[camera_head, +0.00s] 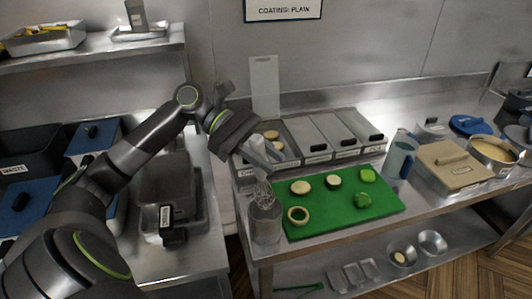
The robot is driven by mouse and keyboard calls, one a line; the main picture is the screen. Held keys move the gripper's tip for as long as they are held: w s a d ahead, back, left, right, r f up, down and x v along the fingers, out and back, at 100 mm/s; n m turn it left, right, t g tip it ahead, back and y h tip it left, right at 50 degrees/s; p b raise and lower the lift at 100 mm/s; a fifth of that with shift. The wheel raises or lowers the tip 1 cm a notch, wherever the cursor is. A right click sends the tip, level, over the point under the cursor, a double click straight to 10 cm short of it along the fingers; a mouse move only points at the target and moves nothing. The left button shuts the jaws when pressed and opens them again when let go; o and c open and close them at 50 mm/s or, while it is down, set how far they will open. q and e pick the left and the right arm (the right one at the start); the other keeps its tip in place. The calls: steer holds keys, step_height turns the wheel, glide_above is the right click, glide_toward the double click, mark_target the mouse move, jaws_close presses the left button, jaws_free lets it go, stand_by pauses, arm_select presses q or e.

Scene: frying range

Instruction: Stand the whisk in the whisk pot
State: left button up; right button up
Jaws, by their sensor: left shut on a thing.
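My left gripper (252,158) reaches in from the left and points down above the front left corner of the counter. It is shut on the whisk, whose handle is mostly hidden by the fingers. The whisk's wire end (263,191) shows below the gripper, pointing down. The whisk pot (265,225) is a grey metal cylinder standing upright on the counter, left of the green board. The wires overlap the pot's mouth in this view; I cannot tell how far they reach inside. My right gripper is not in view.
A green board (335,212) with several sliced pieces lies just right of the pot. Lidded metal containers (318,140) stand behind it. A blue jug (400,155) and a beige box (447,165) stand further right. A gap separates this counter from the left one.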

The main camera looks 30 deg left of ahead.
mark_target(264, 177)
arm_select(q)
step_height(264, 177, down, 4)
steer(key=shift+r, duration=0.2)
step_height(264, 177, down, 2)
steer(key=shift+f+b, duration=0.25)
steer(key=shift+b, duration=0.25)
steer(key=shift+f, duration=1.25)
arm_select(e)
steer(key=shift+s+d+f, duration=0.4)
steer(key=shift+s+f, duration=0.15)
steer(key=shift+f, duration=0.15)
arm_select(q)
steer(key=o, duration=1.1)
steer(key=shift+c, duration=0.2)
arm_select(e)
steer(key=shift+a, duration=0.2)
arm_select(q)
steer(key=shift+a, duration=0.1)
